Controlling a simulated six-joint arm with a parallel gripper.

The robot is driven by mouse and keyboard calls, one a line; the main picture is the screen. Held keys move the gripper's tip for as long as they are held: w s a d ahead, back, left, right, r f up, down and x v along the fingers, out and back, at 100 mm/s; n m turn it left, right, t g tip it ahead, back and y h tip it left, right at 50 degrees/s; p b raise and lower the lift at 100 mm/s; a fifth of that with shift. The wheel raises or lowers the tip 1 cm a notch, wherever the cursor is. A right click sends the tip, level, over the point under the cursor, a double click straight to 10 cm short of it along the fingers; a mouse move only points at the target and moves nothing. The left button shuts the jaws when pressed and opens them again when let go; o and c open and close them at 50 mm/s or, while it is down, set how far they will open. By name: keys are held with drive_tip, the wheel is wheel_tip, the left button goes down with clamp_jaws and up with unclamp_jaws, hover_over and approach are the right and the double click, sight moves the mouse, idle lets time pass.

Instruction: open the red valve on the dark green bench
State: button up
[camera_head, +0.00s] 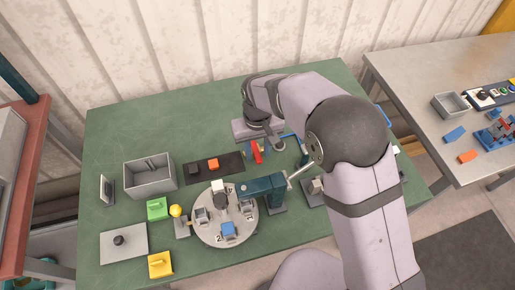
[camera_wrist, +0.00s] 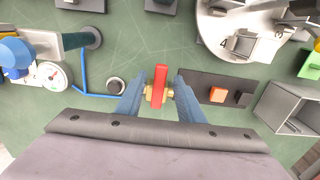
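The red valve handle (camera_wrist: 160,82) stands over a brass valve body (camera_wrist: 169,93) in the wrist view, on the dark green bench (camera_wrist: 95,140). The handle lies up and down in the picture, across the line of the brass body. The handle also shows in the head view (camera_head: 257,153), just below my wrist. My gripper (camera_wrist: 159,90) is open, with one blue finger to each side of the handle. A small gap shows on both sides. I cannot tell how far the fingertips reach down beside it. The lower body is partly hidden.
A blue pipe (camera_wrist: 84,75) and a pressure gauge (camera_wrist: 53,76) are left of the valve. A black plate (camera_wrist: 196,82) with an orange block (camera_wrist: 217,95) lies right. A round turntable (camera_head: 205,235) and a grey bin (camera_head: 150,178) stand on the bench.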

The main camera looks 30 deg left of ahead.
drive_tip(key=shift+f, duration=0.1)
drive_tip(key=shift+c, duration=0.6)
clamp_jaws()
